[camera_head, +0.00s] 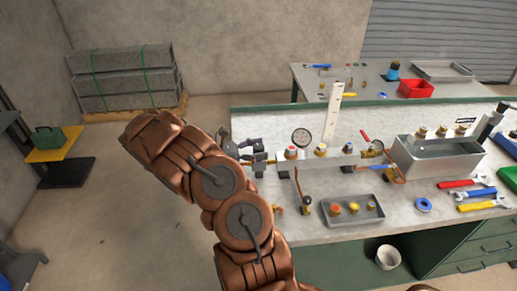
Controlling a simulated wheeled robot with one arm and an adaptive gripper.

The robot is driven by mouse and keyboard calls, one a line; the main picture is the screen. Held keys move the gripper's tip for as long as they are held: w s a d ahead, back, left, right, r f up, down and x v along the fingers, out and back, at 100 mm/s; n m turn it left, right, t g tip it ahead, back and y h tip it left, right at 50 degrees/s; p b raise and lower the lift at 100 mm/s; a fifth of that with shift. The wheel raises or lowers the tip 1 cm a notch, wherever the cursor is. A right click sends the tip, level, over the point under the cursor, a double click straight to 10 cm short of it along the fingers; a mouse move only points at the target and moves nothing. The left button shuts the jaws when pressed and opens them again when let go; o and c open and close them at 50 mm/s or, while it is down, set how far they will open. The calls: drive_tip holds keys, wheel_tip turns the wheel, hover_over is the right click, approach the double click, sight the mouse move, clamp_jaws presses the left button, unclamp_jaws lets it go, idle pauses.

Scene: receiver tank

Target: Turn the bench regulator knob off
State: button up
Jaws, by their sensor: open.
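A metal manifold block (335,158) runs along the bench. It carries a round dial gauge (301,138), a red-topped knob (291,152) near its left end, and brass fittings such as one in its middle (321,150). I cannot tell for sure which knob is the regulator's. My gripper (262,158), dark grey, is open at the left end of the manifold, left of the red-topped knob. Its fingers are small here and partly merge with the fittings, so contact is unclear. My copper arm hides the bench's left front corner.
A small tray (371,219) with coloured caps lies in front of the manifold. A metal tank (440,158) stands to the right, with wrenches (470,195) and a blue tape ring (424,204) before it. A red-handled valve (367,138) rises near the tank.

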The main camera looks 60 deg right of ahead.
drive_tip(key=c, duration=1.2)
drive_tip(key=shift+o, duration=0.2)
drive_tip(key=shift+f+n+t+h+b, duration=0.15)
drive_tip(key=shift+n+t+h+b, duration=0.25)
drive_tip(key=shift+t+b, duration=0.15)
drive_tip(key=shift+n+t+h+b, duration=0.7)
drive_tip(key=shift+n+t+b, duration=0.1)
drive_tip(key=shift+t+b, duration=0.2)
drive_tip(key=n+t+h+b, duration=0.2)
drive_tip(key=n+t+b, duration=0.1)
drive_tip(key=t, duration=0.1)
drive_tip(key=shift+w+f+t, duration=0.1)
drive_tip(key=shift+t, duration=0.15)
drive_tip(key=shift+w+n+t+h+b, duration=0.15)
drive_tip(key=shift+n+t+h+b, duration=0.25)
drive_tip(key=shift+n+t+b, duration=0.9)
drive_tip(key=b, duration=0.3)
drive_tip(key=shift+b, duration=0.4)
drive_tip(key=shift+t+b, duration=0.4)
